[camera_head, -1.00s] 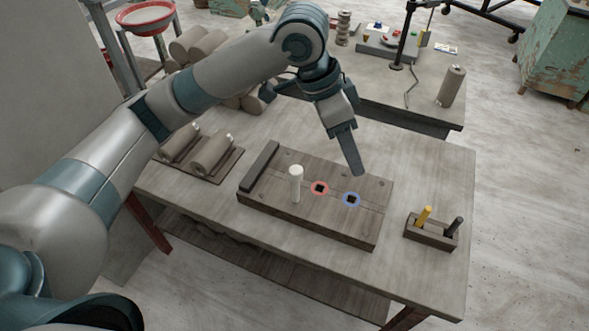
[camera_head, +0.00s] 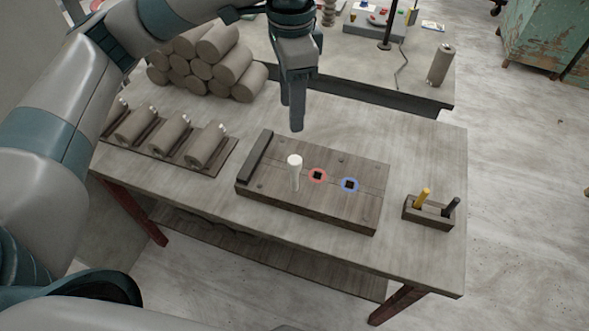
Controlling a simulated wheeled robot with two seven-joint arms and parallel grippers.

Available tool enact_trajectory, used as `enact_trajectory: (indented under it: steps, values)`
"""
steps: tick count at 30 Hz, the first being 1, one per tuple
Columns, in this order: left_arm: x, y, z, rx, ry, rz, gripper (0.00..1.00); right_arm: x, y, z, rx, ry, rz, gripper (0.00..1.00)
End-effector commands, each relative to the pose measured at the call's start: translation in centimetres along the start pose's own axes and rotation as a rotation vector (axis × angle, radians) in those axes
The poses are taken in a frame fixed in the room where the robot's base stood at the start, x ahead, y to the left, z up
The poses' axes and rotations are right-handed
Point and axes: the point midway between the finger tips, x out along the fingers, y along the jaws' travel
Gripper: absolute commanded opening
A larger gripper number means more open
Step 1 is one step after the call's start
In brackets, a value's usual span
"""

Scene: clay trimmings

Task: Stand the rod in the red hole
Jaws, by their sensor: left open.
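A white rod (camera_head: 295,174) stands upright on a wooden board (camera_head: 336,211), left of the two marked holes. The red-ringed hole (camera_head: 317,176) is just right of the rod and looks dark and empty. The blue-ringed hole (camera_head: 349,185) is farther right and also looks empty. My left gripper (camera_head: 297,126) is open and empty, pointing down above and behind the rod, apart from it. Its fingers overlap in this view, so the gap hardly shows. My right gripper is not in view.
A dark block (camera_head: 256,158) runs along the board's left end. A small wooden holder (camera_head: 428,211) with a yellow and a dark stick stands at right. Clay rolls (camera_head: 204,146) lie on a rack at left, with a stack of clay cylinders (camera_head: 208,66) behind.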

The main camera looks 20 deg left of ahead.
Motion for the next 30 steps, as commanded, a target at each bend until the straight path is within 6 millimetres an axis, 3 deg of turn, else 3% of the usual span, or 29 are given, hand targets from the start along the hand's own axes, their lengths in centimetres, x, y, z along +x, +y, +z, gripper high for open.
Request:
enact_trajectory:
  steps: [18,24,30]
  values:
    - [9.9,0.1,0.0,0.0,-0.002,0.002,0.46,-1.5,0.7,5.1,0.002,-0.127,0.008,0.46]
    - [11.4,0.1,0.0,0.0,0.0,0.0,0.46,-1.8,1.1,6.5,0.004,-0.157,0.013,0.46]
    - [11.6,0.1,0.0,0.0,0.0,0.0,0.46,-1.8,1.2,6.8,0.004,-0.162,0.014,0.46]
